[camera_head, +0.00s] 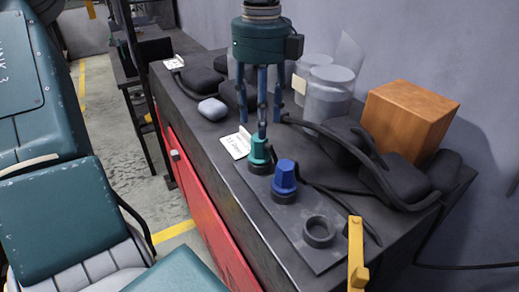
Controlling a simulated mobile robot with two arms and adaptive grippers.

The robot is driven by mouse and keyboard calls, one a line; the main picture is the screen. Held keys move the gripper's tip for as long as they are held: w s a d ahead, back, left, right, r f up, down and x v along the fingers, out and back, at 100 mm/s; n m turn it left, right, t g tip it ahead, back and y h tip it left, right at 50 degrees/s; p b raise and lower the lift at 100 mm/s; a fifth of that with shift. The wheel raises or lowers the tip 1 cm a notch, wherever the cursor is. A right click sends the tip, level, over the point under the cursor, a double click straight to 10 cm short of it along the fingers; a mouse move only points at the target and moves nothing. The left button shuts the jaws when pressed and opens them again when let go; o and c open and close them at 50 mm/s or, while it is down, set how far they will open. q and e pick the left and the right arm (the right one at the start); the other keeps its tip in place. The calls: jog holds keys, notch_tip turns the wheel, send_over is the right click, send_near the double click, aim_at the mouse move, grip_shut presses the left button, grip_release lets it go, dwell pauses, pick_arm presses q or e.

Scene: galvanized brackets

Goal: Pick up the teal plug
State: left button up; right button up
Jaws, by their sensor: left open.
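The teal plug (259,150) stands upright in a dark round socket on a grey plate on the dark bench top. My left gripper (261,118) hangs from above, fingers pointing down and apart, with nothing visible between them. One finger's tip shows just above the teal plug and overlaps its top in the picture; I cannot tell whether they touch. My right gripper is not in view.
A blue plug (285,177) stands close beside the teal one, with an empty ring socket (319,231) nearer. A white label (236,145) lies left. Behind are grey canisters (329,95), dark cables and an orange-brown box (408,118). A yellow bar (356,252) rises at front right.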

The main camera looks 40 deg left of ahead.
aim_at(261, 153)
pick_arm(q)
notch_tip(261, 153, down, 4)
jog(key=shift+s+r+p, duration=0.15)
jog(key=shift+r+p, duration=0.05)
jog(key=shift+p, duration=0.7)
jog(key=shift+f, duration=0.45)
jog(key=c, duration=0.9)
grip_shut()
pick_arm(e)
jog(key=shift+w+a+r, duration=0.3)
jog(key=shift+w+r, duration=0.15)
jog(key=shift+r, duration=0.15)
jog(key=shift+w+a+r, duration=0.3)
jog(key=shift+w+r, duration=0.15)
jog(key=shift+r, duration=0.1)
